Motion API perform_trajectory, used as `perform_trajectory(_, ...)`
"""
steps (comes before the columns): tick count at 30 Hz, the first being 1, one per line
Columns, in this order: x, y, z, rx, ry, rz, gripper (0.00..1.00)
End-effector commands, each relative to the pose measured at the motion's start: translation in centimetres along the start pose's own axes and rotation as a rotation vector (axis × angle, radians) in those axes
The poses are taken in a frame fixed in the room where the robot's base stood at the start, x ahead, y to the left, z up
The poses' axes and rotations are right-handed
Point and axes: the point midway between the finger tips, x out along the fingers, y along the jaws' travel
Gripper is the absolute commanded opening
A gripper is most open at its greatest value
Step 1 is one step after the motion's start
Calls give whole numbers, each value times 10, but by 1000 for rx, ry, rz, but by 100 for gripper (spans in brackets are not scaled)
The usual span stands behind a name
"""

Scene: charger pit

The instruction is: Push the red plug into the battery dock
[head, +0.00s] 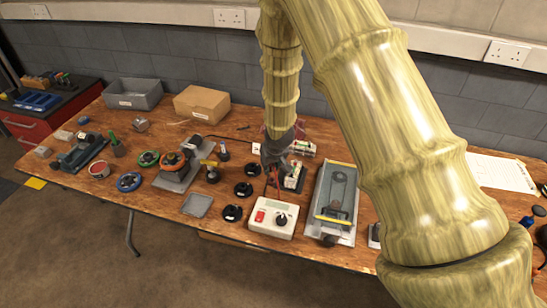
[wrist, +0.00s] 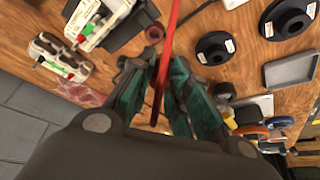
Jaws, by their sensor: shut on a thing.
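My gripper (head: 277,158) hangs over the middle of the workbench, low above its surface. In the wrist view its teal fingers (wrist: 157,90) are closed on a long red piece (wrist: 160,85), which I take to be the red plug with its lead. The plug's tip is not clear. A white and dark unit with green and red parts (wrist: 98,18), apparently the battery dock, lies to the upper left of the fingers, apart from them. It also shows in the head view (head: 293,177), just right of the gripper and partly hidden by it.
A similar small battery unit (wrist: 60,65) lies beside the dock. Black round pieces (head: 233,213) are at left; a long grey tray (head: 336,203) is at right.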

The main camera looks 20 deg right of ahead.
Motion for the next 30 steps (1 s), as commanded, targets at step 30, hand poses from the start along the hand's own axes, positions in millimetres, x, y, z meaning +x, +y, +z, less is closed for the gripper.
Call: perform_trajectory(30, 56, 17, 1, -6, 2, 6, 2)
